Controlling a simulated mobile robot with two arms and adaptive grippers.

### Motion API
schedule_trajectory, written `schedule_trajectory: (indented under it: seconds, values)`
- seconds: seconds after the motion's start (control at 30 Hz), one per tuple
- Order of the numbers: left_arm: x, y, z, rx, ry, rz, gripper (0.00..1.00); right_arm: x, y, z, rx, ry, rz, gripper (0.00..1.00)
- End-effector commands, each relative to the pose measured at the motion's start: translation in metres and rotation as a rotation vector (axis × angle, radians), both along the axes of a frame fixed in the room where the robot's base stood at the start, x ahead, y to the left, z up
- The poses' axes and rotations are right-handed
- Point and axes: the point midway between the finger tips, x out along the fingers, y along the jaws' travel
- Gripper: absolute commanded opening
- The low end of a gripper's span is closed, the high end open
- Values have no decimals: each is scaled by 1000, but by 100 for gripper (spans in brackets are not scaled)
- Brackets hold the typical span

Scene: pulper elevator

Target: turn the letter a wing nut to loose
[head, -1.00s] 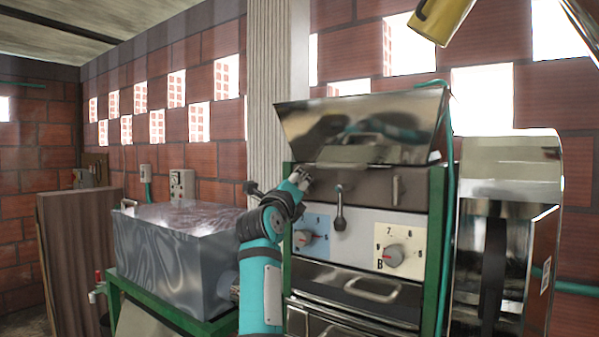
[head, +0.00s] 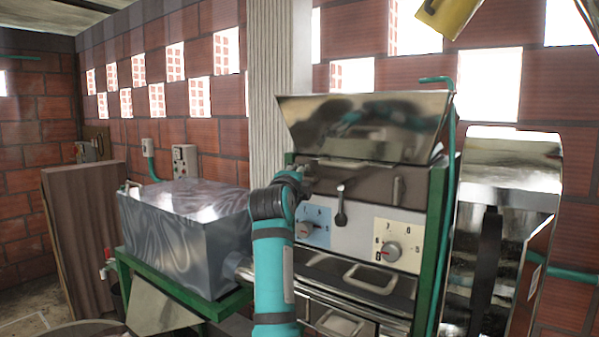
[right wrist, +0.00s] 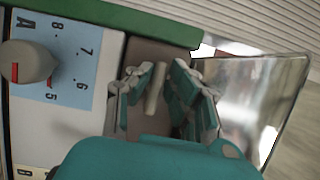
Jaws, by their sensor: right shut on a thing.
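The pulper machine (head: 350,221) stands right of centre, with a brown-grey upper panel above its dials. My right gripper (head: 308,178) is at the left of this panel, above the blue plate; my arm hides much of that spot. In the right wrist view, the right gripper (right wrist: 158,85) has its teal-padded fingers on both sides of a pale bar, the wing nut (right wrist: 156,88), and is shut on it. The blue plate with the letter A (right wrist: 62,62) and its dial (right wrist: 28,62) are left of the nut. My left gripper is not in view.
A similar upright bar (head: 397,189) is at the right of the panel, with a black-knobbed lever (head: 341,208) between. The white B dial (head: 391,250) sits below right. A metal tank (head: 185,235) stands left, and a shiny metal housing (head: 510,200) right.

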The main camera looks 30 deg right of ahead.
Motion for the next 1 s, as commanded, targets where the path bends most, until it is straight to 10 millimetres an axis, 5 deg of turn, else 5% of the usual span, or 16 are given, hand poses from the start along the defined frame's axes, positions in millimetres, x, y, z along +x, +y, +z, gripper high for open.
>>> schedule_trajectory:
  seconds: [0.57,0.6,0.8,1.0]
  values:
    - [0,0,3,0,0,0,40,2,0,-10,-2,49,0,0]
    - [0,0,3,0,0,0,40,2,0,-10,-2,49,0,18]
    - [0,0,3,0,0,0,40,1,0,-7,-4,45,0,43]
    - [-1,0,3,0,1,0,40,1,0,-4,-8,40,-1,43]
